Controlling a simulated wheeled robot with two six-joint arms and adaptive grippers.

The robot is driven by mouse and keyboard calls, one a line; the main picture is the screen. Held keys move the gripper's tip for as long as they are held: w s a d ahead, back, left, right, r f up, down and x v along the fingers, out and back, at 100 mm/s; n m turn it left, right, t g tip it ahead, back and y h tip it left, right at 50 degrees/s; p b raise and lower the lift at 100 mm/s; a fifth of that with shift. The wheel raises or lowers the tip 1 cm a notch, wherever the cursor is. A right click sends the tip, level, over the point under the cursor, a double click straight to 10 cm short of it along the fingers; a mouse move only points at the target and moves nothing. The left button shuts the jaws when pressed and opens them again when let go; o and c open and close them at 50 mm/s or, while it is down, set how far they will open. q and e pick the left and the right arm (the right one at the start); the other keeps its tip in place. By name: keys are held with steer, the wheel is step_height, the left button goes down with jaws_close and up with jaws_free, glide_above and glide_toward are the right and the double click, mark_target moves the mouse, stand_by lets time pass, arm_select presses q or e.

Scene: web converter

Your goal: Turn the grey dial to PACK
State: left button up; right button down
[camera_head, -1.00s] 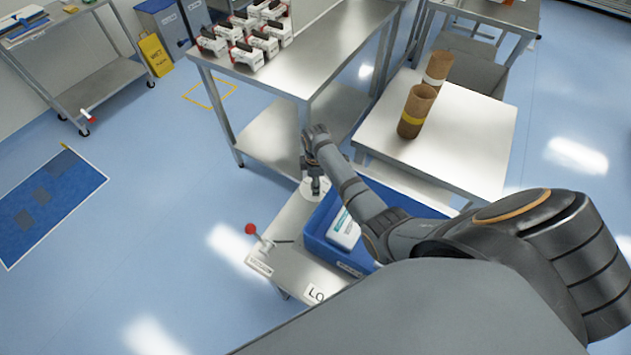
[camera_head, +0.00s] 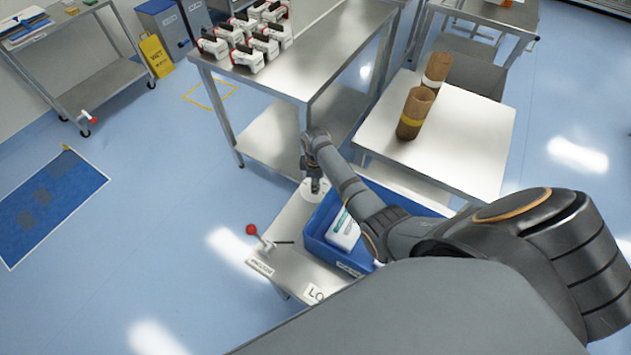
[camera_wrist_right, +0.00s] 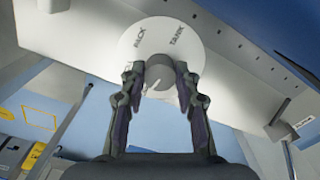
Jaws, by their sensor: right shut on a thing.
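The grey dial (camera_wrist_right: 160,69) sits at the middle of a white round plate (camera_wrist_right: 127,50) lettered PACK and TANK in the right wrist view. The plate also shows in the head view (camera_head: 311,197), at the far end of the low steel table, partly covered by my gripper. My right gripper (camera_wrist_right: 160,82) is shut on the grey dial, one finger on each side of it. In the head view this gripper (camera_head: 316,186) points down onto the plate. I cannot tell which word the dial points at. My left gripper is not in view.
A blue bin (camera_head: 318,243) holding a white package (camera_head: 343,231) stands right beside the plate. A red-knobbed lever (camera_head: 251,230) is near the table's left edge. A steel table (camera_head: 330,60) with several white devices and a table with two brown tubes (camera_head: 414,112) stand behind.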

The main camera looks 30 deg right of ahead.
steer(key=m+p, duration=0.2)
steer(key=m, duration=0.2)
steer(key=shift+r+p, duration=0.15)
steer(key=shift+p, duration=0.2)
steer(key=m+p, duration=0.2)
steer(key=m, duration=0.3)
steer(key=shift+m, duration=0.4)
steer(key=m+p, duration=0.1)
steer(key=m, duration=0.5)
steer(key=shift+p, duration=0.35)
steer(key=m, duration=0.6)
steer(key=shift+p, duration=0.4)
steer(key=shift+m, duration=0.3)
steer(key=c, duration=1)
jaws_free()
